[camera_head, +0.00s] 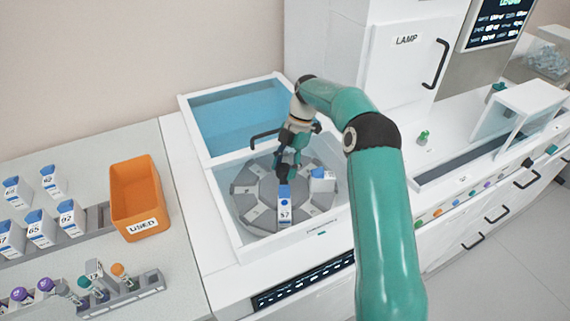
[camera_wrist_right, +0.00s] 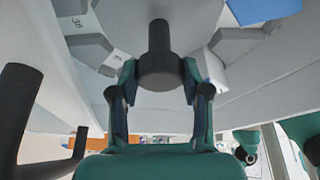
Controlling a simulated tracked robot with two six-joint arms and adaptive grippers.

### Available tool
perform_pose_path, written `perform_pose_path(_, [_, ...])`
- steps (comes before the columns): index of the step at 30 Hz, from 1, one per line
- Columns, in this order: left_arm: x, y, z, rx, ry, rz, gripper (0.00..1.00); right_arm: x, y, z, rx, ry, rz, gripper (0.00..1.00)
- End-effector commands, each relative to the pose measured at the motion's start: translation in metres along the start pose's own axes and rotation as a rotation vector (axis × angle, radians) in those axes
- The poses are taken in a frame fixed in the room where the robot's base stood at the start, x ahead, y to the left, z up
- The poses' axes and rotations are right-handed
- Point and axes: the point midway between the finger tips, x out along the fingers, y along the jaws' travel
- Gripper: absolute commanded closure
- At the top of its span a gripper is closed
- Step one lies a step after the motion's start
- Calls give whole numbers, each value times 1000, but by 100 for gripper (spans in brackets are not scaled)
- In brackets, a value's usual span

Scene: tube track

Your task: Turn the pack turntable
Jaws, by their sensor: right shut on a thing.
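The pack turntable (camera_head: 240,187) is a grey wheel of wedge-shaped slots in a clear-walled well in the white bench. A white and blue pack marked 57 (camera_head: 285,212) stands at its front, and another pack (camera_head: 322,182) sits at its right. My right gripper (camera_head: 287,172) reaches down over the middle of the wheel. In the right wrist view my right gripper (camera_wrist_right: 159,84) is shut on a dark round knob (camera_wrist_right: 159,68), with a finger on each side. In the head view the arm and gripper hide the knob. My left gripper is not in view.
An orange USED bin (camera_head: 138,196), racked packs (camera_head: 40,230) and capped tubes (camera_head: 90,287) stand at left. A white LAMP cabinet (camera_head: 400,70) rises behind.

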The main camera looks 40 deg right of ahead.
Motion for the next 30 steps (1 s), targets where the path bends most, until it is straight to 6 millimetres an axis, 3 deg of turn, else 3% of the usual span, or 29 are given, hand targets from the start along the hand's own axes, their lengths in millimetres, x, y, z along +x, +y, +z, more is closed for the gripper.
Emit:
perform_pose_path(22, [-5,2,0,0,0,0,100,-2,2,0,-52,-3,-14,100])
perform_pose_path(23, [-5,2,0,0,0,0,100,-2,2,0,-52,-3,-14,51])
perform_pose_path(27, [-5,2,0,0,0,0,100,-2,1,0,-52,-2,-16,28])
perform_pose_path(30, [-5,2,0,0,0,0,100,-1,1,0,-52,-1,-17,28])
